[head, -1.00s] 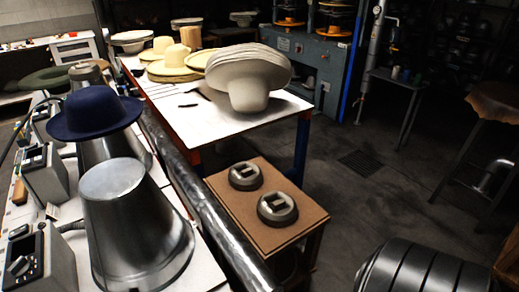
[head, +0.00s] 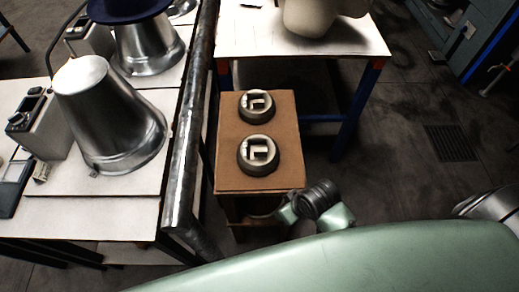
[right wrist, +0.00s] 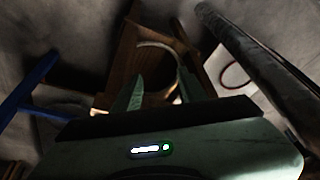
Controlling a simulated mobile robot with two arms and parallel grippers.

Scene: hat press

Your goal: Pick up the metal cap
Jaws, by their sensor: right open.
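Two round dark metal caps with pale raised shapes on top sit on the brown top of a small stand in the head view, one behind (head: 256,107) and one in front (head: 258,156). I cannot tell which is the one meant. My right gripper (right wrist: 162,92) is open in the right wrist view, with its two green fingers apart and nothing clearly between them. A pale curved edge (right wrist: 160,45) shows beyond the fingers; it is too dark to tell what it is. Green and dark parts of my arm show by the stand's front right corner in the head view. My left gripper is out of view.
The small stand (head: 230,177) has a lower shelf with a partly hidden round thing. A thick metal bar (head: 187,150) runs along its left side, beside a table with metal cones (head: 110,115).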

